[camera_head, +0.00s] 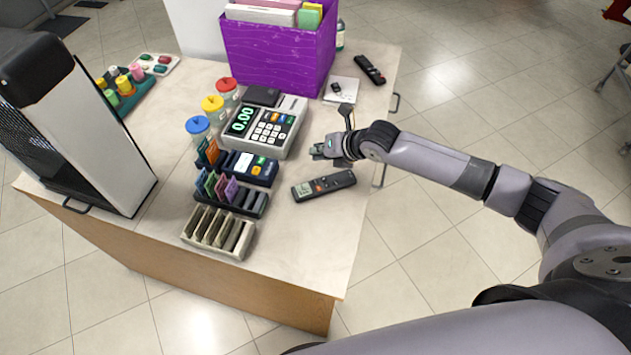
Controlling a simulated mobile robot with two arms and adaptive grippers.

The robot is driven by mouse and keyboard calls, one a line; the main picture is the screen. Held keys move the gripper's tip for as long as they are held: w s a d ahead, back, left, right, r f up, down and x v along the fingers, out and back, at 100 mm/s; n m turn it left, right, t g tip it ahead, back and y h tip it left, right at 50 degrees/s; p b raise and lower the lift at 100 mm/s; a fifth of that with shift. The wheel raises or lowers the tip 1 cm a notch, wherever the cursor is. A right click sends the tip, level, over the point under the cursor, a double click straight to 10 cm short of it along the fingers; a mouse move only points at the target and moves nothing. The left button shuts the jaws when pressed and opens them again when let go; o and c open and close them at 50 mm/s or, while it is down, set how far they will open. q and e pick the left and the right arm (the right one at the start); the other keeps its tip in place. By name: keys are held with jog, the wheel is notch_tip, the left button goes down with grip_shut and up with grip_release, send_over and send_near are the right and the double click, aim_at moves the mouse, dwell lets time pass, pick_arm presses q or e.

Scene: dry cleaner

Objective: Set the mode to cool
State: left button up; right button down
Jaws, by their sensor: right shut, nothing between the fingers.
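A dark remote (323,186) with a small display and coloured buttons lies face up on the counter, right of the card holders. A second dark remote (370,69) lies near the counter's far right edge. I cannot read the buttons or display of either, so I cannot tell which has a cool mode. My right gripper (319,152) comes in from the right and is shut and empty. Its fingertips are just beyond the nearer remote, apart from it in the picture. My left gripper is out of view.
A register (283,128) showing 0.00 stands left of my right gripper. Card holders (219,233), a card terminal (251,167) and coloured-lid pots (212,104) are nearby. A purple box (279,53) stands behind. The counter front (290,275) is clear.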

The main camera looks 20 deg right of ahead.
jog(key=b, duration=0.6)
send_over(318, 181)
notch_tip(318, 181, down, 7)
jog(key=shift+w+f, duration=0.1)
jog(key=shift+f, duration=0.5)
dwell(0.5)
jog(key=shift+f+b, duration=0.35)
jog(key=shift+f, duration=0.05)
jog(key=shift+f, duration=0.35)
dwell(0.5)
jog(key=shift+r, duration=0.1)
jog(key=shift+r+p, duration=0.45)
jog(key=shift+r, duration=0.25)
